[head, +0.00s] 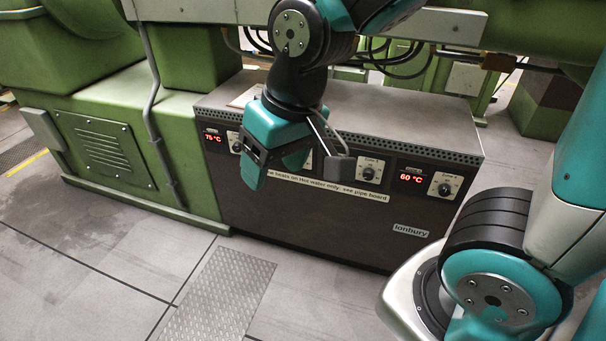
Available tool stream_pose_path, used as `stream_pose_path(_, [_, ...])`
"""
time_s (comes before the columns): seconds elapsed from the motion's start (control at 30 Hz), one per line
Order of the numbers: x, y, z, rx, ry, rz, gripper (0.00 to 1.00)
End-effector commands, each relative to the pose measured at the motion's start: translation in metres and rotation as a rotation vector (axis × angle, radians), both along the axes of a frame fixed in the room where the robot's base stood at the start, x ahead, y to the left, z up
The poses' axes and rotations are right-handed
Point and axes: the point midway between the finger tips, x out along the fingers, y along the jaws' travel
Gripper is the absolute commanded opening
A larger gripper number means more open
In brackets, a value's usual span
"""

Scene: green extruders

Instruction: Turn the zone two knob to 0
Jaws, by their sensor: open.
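A dark control cabinet (300,220) carries a row of knobs on pale dial plates and red displays. My gripper (295,168) is open in front of the panel's left-middle part, with nothing seen between its fingers. It covers the place between the leftmost knob (237,144) and the third-zone knob (368,173). The zone two knob is hidden behind it; only a pale sliver of a dial plate (308,161) shows between the fingers. Its setting cannot be read. I cannot tell whether the gripper touches the panel.
The left display (212,137) reads 75 °C and the right display (411,180) reads 60 °C, beside the rightmost knob (444,190). A white label strip (335,188) runs below the knobs. Green machinery (105,140) stands left. The floor in front is clear.

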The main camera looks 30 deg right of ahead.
Motion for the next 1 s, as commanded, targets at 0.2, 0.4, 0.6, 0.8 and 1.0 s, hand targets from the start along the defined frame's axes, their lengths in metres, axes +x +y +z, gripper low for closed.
stream_pose_path(0.2, [0.092, -0.05, -0.138, -0.153, -0.157, -0.46, 0.64])
stream_pose_path(0.4, [0.16, -0.095, -0.225, -0.28, -0.401, -0.799, 0.64])
stream_pose_path(0.6, [0.21, -0.129, -0.296, -0.375, -0.725, -1.03, 0.64])
stream_pose_path(0.8, [0.241, -0.14, -0.343, -0.416, -1.068, -1.13, 0.64])
stream_pose_path(1.0, [0.253, -0.136, -0.361, -0.416, -1.29, -1.134, 0.64])
